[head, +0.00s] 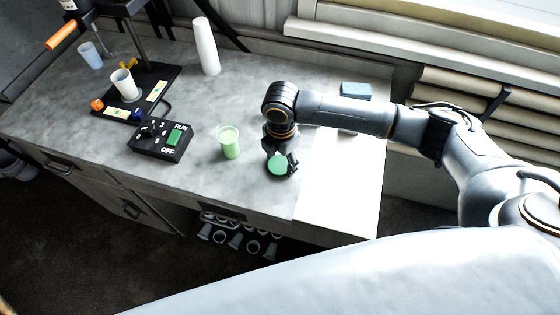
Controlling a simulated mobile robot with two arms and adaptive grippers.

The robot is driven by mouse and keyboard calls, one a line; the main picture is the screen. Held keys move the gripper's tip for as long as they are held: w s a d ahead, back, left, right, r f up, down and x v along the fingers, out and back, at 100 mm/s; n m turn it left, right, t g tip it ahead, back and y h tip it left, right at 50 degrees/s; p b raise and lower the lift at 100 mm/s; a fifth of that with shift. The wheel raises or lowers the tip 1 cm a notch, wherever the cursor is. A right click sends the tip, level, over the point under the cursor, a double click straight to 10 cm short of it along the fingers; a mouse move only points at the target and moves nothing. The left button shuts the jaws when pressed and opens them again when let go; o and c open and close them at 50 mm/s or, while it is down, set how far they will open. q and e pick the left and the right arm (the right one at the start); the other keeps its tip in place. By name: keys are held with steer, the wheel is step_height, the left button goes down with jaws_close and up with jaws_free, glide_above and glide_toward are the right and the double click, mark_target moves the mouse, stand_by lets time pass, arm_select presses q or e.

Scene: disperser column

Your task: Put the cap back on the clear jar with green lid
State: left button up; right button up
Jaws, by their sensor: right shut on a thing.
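A round green cap (278,166) is held in my right gripper (281,164), which is shut on it and points down over the grey worktop. Whether the cap touches anything below it cannot be told. An open, clear container with green contents (230,144) stands upright just left of the gripper, apart from it; it looks like the jar. My left gripper is not in view.
A black control box with a green RUN/OFF switch (173,138) sits left of the container. A disperser stand base (150,98) holds a white cup (125,85). A white cylinder (205,47) stands behind, and a blue block (356,91) lies at back right.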

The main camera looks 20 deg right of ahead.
steer(key=shift+r, duration=0.1)
steer(key=shift+r, duration=0.2)
step_height(320, 180, up, 2)
steer(key=shift+w+r+b, duration=0.1)
steer(key=shift+b, duration=0.7)
steer(key=s+a+r+b, duration=0.3)
steer(key=s+a+r, duration=0.2)
steer(key=a+r, duration=0.5)
steer(key=a, duration=0.3)
steer(key=shift+a+r, duration=0.1)
